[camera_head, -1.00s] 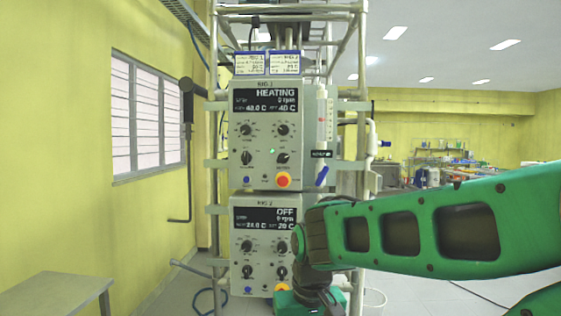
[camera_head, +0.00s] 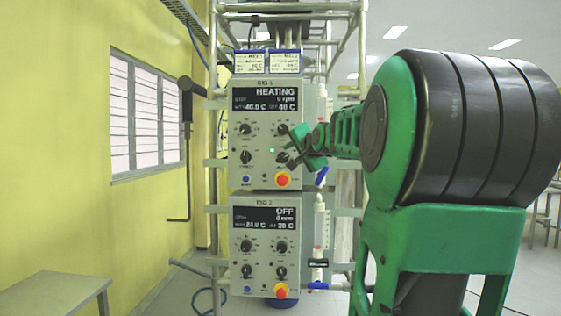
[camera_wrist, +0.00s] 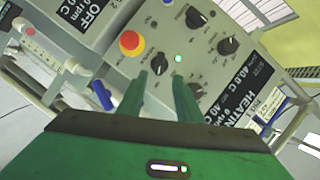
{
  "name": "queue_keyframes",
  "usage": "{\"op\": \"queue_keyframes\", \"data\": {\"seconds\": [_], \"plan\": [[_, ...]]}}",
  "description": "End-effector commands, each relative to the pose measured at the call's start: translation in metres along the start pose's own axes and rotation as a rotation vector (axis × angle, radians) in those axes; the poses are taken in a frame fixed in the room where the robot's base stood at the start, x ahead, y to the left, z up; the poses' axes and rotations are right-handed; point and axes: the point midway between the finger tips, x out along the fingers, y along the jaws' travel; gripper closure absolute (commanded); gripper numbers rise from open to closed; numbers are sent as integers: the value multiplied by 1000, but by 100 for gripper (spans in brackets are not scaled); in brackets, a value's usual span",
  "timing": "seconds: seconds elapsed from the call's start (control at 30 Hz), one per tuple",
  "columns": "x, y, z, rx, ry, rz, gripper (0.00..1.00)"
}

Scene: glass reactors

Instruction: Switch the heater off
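The upper heater unit, Rig 1 (camera_head: 260,115), has a grey panel whose display (camera_head: 265,98) reads HEATING. A green light (camera_head: 271,150) glows mid-panel and also shows in the wrist view (camera_wrist: 178,58). Its lower right black knob (camera_wrist: 160,63) is partly hidden by my fingers in the wrist view. A red emergency button (camera_head: 282,180) on a yellow base sits below that knob. My gripper (camera_head: 296,152) is at the panel's right side, near that knob. In the wrist view my two green fingers (camera_wrist: 159,76) are apart with the knob showing between their tips; contact cannot be told.
Rig 2 (camera_head: 257,244) below shows OFF. Metal frame posts (camera_head: 213,150) and glass tubing (camera_head: 320,240) flank the units. A grey table (camera_head: 50,300) stands at lower left. A black handle (camera_head: 186,100) hangs left of the frame.

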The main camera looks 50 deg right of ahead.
Motion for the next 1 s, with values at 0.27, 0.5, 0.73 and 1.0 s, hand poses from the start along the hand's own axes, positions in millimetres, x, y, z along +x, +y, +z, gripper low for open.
{"op": "queue_keyframes", "data": {"seconds": [0.27,0.5,0.73,1.0], "plan": [[50,1,1,-1,-2,3,68],[76,1,2,-2,-2,3,68],[83,1,2,-1,-2,2,68],[83,1,2,-1,-2,2,87]]}}
